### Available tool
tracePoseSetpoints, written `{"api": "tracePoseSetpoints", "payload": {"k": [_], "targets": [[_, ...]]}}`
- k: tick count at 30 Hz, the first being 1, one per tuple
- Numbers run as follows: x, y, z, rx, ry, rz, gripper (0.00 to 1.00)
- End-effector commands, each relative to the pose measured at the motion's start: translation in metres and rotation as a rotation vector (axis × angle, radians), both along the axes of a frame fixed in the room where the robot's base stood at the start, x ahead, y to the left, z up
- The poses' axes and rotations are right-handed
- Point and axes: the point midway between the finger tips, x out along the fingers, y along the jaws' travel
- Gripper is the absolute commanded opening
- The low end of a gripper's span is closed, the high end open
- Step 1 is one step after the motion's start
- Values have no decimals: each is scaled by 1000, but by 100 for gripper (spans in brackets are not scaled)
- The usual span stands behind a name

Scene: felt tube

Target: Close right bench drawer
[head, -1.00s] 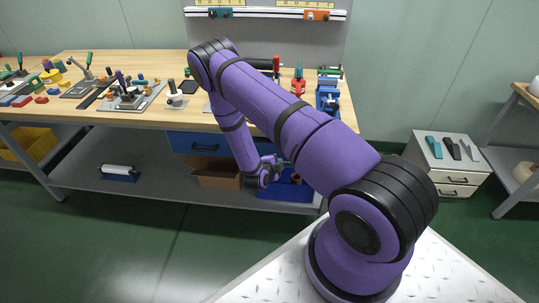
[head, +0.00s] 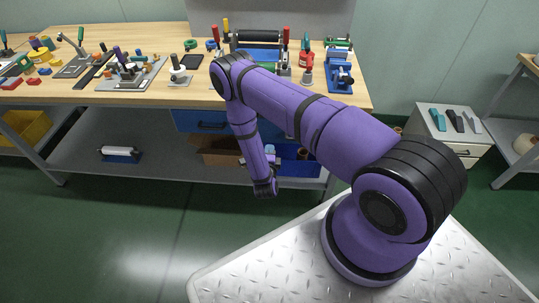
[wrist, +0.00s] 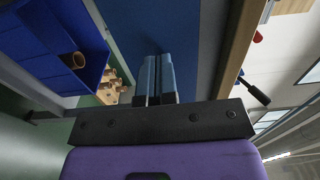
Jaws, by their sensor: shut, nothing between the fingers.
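In the wrist view, my gripper (wrist: 158,78) is shut and empty, its two blue-grey fingers together. They point toward a flat blue front (wrist: 200,50) under the wooden bench edge, which seems to be the right bench drawer. I cannot tell whether the fingers touch it or how far it stands out. In the head view, my arm covers most of the right drawer, and my fingertips cannot be made out beside the bench's lower front. Another blue drawer front (head: 200,121) with a dark handle shows to the left, under the bench top.
On the lower shelf (head: 180,163) stand a cardboard box (head: 220,152) and a blue bin (head: 300,166); the bin is also close on the left of the wrist view (wrist: 60,40). Tools crowd the bench top (head: 200,97). A small drawer cabinet (head: 455,135) stands right. Green floor in front is clear.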

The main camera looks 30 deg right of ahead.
Motion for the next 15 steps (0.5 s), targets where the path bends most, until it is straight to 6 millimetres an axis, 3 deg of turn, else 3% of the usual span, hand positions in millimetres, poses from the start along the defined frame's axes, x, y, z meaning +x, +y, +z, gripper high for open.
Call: {"api": "tracePoseSetpoints", "payload": {"k": [9, 15], "targets": [[48, -33, 0, -1, -1, -1, 0], [68, -46, 0, -1, -1, -1, 0]]}}
